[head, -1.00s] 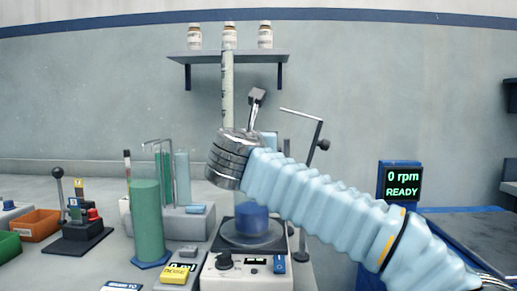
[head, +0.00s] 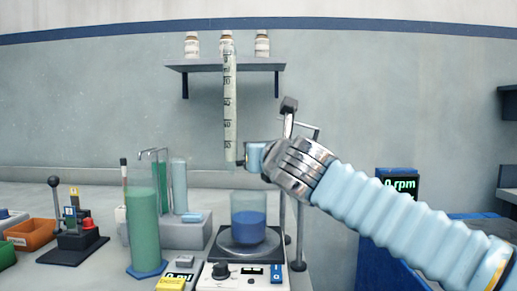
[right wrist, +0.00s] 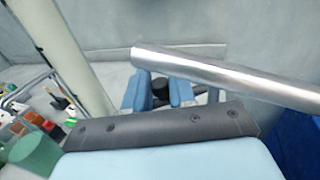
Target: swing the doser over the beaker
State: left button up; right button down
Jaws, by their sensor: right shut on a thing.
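The doser is an upright pale graduated tube (head: 229,110) in the head view; a pale tube also crosses the left of the right wrist view (right wrist: 75,60). The beaker (head: 248,216), with blue liquid, stands on the round plate of a white stirrer unit. The tube's lower end appears above the beaker's left rim in the head view; I cannot tell their depth. My right gripper (head: 248,156) is beside the tube's lower end. In the wrist view its light blue fingers (right wrist: 158,90) are shut on a black knob (right wrist: 160,88). My left gripper is out of view.
A green cylinder (head: 144,225) and a tube rack stand left of the stirrer unit (head: 240,275). A metal stand rod (head: 300,230) rises close behind my right arm. A silver bar (right wrist: 230,75) crosses the wrist view. Orange bin (head: 30,232) is far left.

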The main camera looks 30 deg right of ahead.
jog(key=c, duration=1.1)
grip_release()
jog(key=shift+s, duration=0.1)
jog(key=b+v, duration=0.1)
jog(key=v, duration=1.2)
jog(key=shift+s, duration=0.3)
